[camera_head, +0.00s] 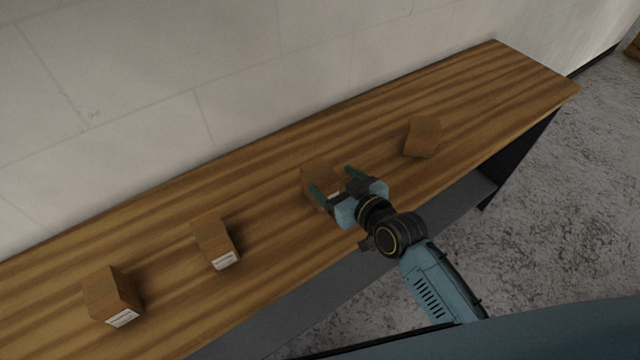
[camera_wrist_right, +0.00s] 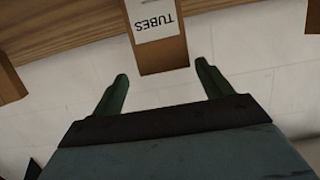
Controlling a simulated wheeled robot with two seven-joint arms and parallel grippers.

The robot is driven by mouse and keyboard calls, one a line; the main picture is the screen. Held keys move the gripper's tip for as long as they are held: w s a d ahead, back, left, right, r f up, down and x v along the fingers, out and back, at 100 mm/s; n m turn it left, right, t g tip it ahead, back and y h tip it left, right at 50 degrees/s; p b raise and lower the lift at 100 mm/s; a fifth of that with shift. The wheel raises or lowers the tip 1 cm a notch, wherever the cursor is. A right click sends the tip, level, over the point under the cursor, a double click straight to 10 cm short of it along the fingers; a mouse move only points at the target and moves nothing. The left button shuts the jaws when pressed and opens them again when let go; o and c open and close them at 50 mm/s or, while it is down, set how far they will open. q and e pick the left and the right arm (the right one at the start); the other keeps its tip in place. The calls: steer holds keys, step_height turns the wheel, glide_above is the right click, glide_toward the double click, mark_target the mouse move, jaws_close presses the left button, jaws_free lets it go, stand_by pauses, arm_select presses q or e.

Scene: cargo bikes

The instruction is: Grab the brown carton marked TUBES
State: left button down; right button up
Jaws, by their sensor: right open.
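The brown carton marked TUBES (camera_wrist_right: 160,50) shows at the top middle of the right wrist view, its white label upside down there. In the head view this carton (camera_head: 318,174) stands on the wooden bench, partly hidden by my right gripper. My right gripper (camera_head: 333,180) is open, with its two green fingers pointing toward the carton. In the right wrist view the fingertips (camera_wrist_right: 160,72) lie to either side of the carton's near end, with gaps on both sides. I cannot tell whether the fingers are level with it. My left gripper is not in view.
The wooden bench (camera_head: 480,75) runs along a pale wall (camera_head: 150,60). Other brown cartons stand on it: one (camera_head: 422,136) to the right, and two with white labels (camera_head: 213,240) (camera_head: 108,292) to the left. Their labels are too small to read. Bare bench lies between them.

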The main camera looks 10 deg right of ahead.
mark_target(322, 175)
steer(key=x, duration=0.5)
steer(key=shift+a, duration=0.35)
steer(key=shift+r, duration=0.1)
steer(key=c, duration=1.2)
